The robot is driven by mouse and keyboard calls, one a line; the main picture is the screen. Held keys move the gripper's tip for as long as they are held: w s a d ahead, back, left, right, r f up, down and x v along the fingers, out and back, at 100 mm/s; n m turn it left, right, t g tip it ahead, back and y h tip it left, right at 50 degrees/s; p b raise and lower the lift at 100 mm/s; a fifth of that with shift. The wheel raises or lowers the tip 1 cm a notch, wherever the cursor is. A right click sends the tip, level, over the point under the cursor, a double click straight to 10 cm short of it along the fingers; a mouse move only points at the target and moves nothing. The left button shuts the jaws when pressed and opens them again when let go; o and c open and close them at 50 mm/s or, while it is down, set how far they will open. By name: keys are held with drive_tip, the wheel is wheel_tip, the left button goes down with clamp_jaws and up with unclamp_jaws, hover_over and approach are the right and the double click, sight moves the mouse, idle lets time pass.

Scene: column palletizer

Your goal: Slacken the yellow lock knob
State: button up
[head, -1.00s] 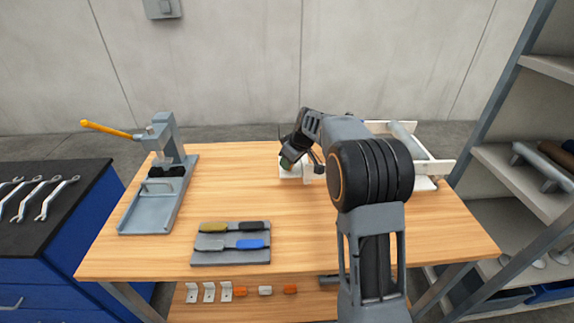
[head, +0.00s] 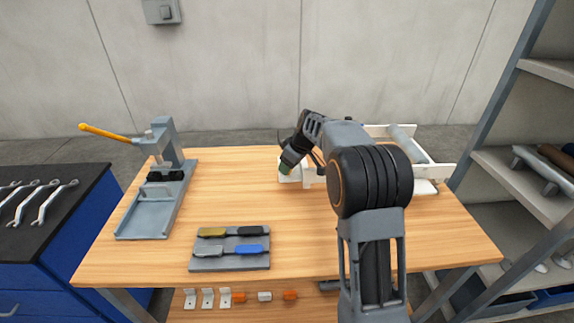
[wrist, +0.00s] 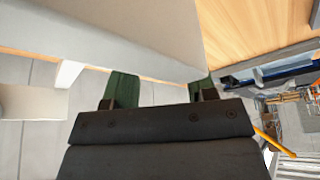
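I cannot make out a yellow lock knob in either view. My gripper (head: 284,168) is at the far middle of the bench, at the left end of a white-framed fixture (head: 440,166) with a grey roller. The wrist view shows its two green fingertips (wrist: 162,91) apart, with no object visible between them. A large pale grey surface (wrist: 110,30) lies just beyond the fingers and fills much of that view. My arm hides part of the fixture in the head view.
A grey press (head: 150,215) with an orange-yellow lever stands on the bench's left. A grey tool tray (head: 230,264) lies front centre. Bare wood lies between them and my gripper. A blue cabinet with wrenches is at left, a shelf rack (head: 520,185) at right.

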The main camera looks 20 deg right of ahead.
drive_tip(key=shift+o, duration=0.5)
drive_tip(key=v, duration=1.3)
drive_tip(key=shift+r, duration=0.35)
drive_tip(key=shift+s, duration=0.1)
